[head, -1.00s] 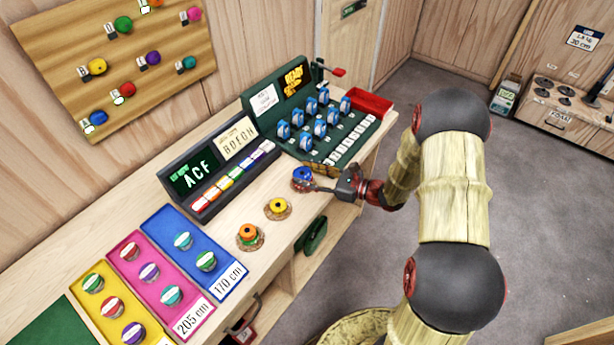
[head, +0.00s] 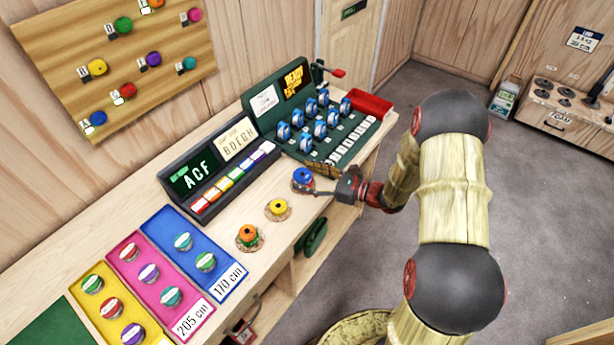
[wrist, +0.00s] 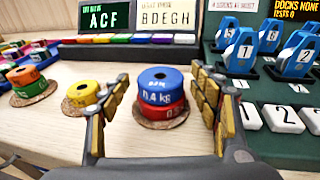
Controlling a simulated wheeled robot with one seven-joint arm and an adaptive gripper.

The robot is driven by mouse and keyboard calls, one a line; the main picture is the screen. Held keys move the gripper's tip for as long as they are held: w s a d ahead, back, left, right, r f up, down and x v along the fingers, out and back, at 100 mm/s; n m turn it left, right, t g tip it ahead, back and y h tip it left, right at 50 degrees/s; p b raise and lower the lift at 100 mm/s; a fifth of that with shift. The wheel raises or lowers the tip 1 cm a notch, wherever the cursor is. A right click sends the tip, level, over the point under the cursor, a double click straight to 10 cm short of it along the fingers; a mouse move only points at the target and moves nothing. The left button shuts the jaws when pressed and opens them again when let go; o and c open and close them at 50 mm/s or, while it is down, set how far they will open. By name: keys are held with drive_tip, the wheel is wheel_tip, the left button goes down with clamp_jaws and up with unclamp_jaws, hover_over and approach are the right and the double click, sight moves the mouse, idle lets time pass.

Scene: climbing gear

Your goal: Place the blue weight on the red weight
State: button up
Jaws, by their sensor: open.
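The blue weight (wrist: 158,84) sits flat on top of the red weight (wrist: 160,110) in the wrist view, both on a round cork mat. In the head view the blue weight (head: 303,175) is on top and the red one is mostly hidden. My gripper (wrist: 160,90) is open, with one finger on each side of the stack and a visible gap on both sides. In the head view my gripper (head: 320,190) reaches the stack from the right.
A yellow weight (wrist: 83,92) and an orange weight on a green one (wrist: 28,80) stand on cork mats to the left. A green console with blue switches (head: 318,128) stands behind right. Coloured trays (head: 214,272) of weights lie front left.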

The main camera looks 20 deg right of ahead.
drive_tip(key=shift+d+r, duration=0.15)
drive_tip(key=shift+r, duration=0.25)
drive_tip(key=p+v, duration=0.3)
drive_tip(key=v, duration=0.8)
drive_tip(key=s+a+r+n+g+h, duration=0.3)
drive_tip(key=s+a+r+n+g, duration=0.7)
drive_tip(key=s+a+r+n, duration=0.4)
drive_tip(key=s+d+r+n+t+h, duration=0.4)
drive_tip(key=s+r+n+h, duration=0.4)
drive_tip(key=r+n, duration=0.2)
drive_tip(key=d+n, duration=0.1)
drive_tip(key=n, duration=0.1)
drive_tip(key=shift+s+r+n+t+h, duration=0.25)
drive_tip(key=shift+s+n+t+h, duration=0.05)
drive_tip(key=shift+s+h, duration=0.1)
